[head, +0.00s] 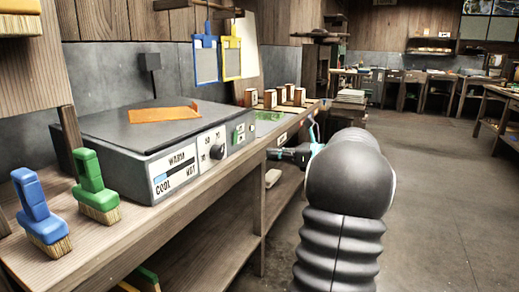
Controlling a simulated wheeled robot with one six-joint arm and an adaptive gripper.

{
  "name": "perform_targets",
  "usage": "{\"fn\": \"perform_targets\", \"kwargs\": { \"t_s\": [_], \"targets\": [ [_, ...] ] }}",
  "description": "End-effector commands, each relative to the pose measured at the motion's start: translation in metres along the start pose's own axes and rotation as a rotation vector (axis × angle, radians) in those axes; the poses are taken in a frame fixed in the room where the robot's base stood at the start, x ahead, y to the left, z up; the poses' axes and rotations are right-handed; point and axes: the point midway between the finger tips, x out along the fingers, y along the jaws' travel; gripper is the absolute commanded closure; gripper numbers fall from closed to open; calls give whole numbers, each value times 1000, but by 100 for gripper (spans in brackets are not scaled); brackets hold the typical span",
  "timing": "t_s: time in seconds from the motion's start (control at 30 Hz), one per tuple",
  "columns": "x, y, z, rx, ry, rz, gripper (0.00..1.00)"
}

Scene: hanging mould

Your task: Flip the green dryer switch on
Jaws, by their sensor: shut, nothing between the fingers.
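The dryer is a grey box (140,157) with a dark flat top, standing on the wooden bench at the left in the head view. Its front panel has a WARM, COOL, HOT display (175,176) and a black knob (216,152). The green dryer switch (240,134) is at the right end of that panel; it is too small to tell which way it is set. My gripper (272,153) is shut and empty, to the right of the switch and a little lower, with a gap between them. My arm hides part of the bench behind it.
A green brush (93,184) and a blue brush (40,210) stand at the bench's left. An orange sheet (164,114) lies on the dryer. Blue (206,60) and yellow (232,57) frames hang above. Several small blocks stand farther back. The floor (440,200) at right is clear.

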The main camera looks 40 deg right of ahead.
Motion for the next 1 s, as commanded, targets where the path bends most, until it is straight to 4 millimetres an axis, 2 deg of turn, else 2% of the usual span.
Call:
{"fn": "perform_targets", "kwargs": {
  "t_s": [0.1,0.3,1.0],
  "targets": [
    [-17,0,-5,1,1,-2,100],
    [-30,0,-8,1,0,0,100],
    [-31,0,-8,-17,0,1,100]
  ]
}}
